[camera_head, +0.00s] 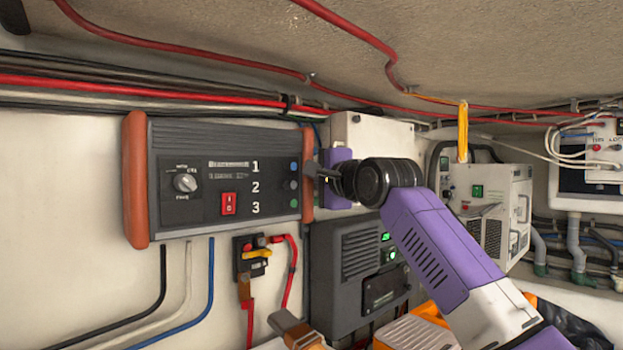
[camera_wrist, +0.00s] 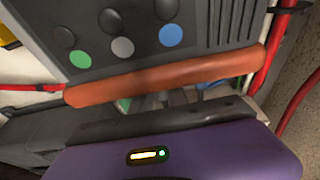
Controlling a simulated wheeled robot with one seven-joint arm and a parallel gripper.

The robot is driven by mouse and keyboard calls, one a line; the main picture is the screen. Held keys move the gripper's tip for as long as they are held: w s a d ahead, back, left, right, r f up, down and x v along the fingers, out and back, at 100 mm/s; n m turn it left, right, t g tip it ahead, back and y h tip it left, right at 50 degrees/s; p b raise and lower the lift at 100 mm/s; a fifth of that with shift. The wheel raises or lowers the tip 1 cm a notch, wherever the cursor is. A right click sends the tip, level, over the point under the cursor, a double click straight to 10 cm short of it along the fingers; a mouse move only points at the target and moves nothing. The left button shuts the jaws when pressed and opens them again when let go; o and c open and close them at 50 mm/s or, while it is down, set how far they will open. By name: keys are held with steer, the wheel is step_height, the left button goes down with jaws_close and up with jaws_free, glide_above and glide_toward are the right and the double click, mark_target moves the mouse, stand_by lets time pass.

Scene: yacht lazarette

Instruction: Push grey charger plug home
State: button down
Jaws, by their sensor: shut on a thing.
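The charger (camera_head: 225,137) is a grey box with orange end bumpers on the left wall, with rows numbered 1, 2 and 3. Green (camera_wrist: 81,59), grey (camera_wrist: 122,47) and blue (camera_wrist: 171,35) round marks lie along its right edge. Only a small part of the plug shows past the orange bumper (camera_wrist: 165,76) in the wrist view. Its tip is hidden, so I cannot tell how deep it sits.
A dark grey unit with green lights (camera_head: 345,255) stands below my gripper. A white box (camera_head: 370,130) is behind it. Red cables (camera_head: 190,92) run above. Black, white and blue cables hang below the charger.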

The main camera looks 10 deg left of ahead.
steer(key=shift+s+a+f+b, duration=0.25)
steer(key=shift+a+f+b, duration=0.05)
steer(key=shift+a, duration=0.1)
steer(key=shift+s+a, duration=0.2)
steer(key=shift+a, duration=0.05)
steer(key=c, duration=1.5)
jaws_free()
steer(key=shift+s, duration=0.15)
steer(key=shift+b, duration=0.3)
steer(key=shift+b+v, duration=0.8)
steer(key=shift+v, duration=0.05)
steer(key=s+d+b, duration=0.1)
steer(key=d, duration=0.1)
steer(key=s+d+b, duration=0.2)
steer(key=d, duration=0.1)
steer(key=shift+s+d+r, duration=0.3)
steer(key=shift+d, duration=0.05)
